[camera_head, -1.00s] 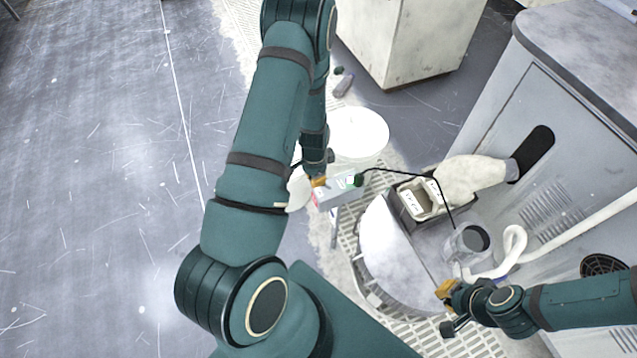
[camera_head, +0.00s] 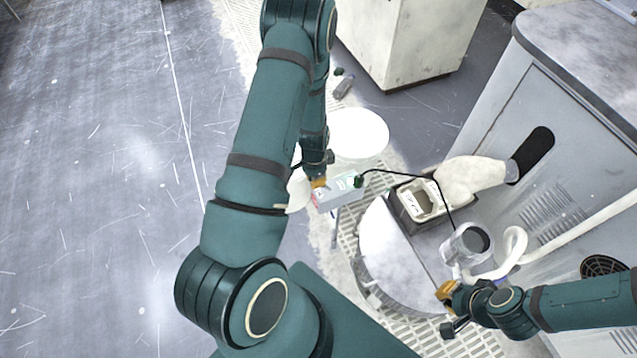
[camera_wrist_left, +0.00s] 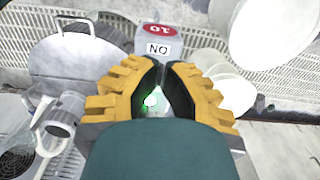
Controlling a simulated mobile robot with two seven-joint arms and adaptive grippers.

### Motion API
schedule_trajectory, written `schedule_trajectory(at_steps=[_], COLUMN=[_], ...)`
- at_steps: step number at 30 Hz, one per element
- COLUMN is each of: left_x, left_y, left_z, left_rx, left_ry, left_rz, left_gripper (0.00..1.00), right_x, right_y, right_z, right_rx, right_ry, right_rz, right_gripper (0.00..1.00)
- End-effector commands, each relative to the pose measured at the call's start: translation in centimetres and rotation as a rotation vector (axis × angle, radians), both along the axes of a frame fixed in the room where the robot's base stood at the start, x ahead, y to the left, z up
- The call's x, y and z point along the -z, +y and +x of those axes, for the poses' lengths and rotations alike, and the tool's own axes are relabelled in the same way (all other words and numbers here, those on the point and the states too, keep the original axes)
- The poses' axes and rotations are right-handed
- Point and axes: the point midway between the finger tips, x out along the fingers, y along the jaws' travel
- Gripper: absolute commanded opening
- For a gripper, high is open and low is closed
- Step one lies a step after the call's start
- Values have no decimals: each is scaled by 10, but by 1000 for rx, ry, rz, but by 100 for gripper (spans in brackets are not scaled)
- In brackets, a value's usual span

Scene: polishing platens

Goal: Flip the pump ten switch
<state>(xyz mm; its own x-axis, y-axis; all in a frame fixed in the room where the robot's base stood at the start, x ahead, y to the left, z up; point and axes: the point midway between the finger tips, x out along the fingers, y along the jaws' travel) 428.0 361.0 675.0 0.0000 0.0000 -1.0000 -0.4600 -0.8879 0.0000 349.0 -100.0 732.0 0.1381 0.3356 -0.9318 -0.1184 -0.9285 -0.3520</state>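The pump ten switch box (camera_head: 352,188) is a small pale box beside the round polishing platen in the head view. In the left wrist view it carries a red oval label (camera_wrist_left: 160,29) reading 10 and a white plate (camera_wrist_left: 158,49) with the letters ON upside down. A small white spot with a green glow (camera_wrist_left: 150,101) shows between my fingers. My left gripper (camera_head: 319,183) is at the box's left end; in the wrist view its yellow, black-padded fingertips (camera_wrist_left: 164,66) come together over the box. The switch lever is hidden. My right gripper (camera_head: 444,291) is by the platen's lower right edge, too small to read.
The platen (camera_head: 385,245) lies right of the box, with a grey holder (camera_head: 405,208) on its edge. A black cable arches from the box over it. A clear jar (camera_head: 455,246) and white hose (camera_head: 515,245) stand right. A white round lid (camera_head: 358,133) is behind the box.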

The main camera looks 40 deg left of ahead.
Motion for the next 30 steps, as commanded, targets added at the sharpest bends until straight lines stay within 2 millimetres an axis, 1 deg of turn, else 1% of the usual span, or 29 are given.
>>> schedule_trajectory(at_steps=[8, 30], left_x=[1, 11], left_y=[0, 0], left_z=[0, 0], left_rx=[0, 0], left_ry=[0, 0], left_rz=[0, 0], left_gripper=[0, 0], right_x=[1, 9], right_y=[0, 0], right_z=[0, 0], right_rx=[0, 0], right_ry=[0, 0], right_rz=[0, 0], right_gripper=[0, 0])
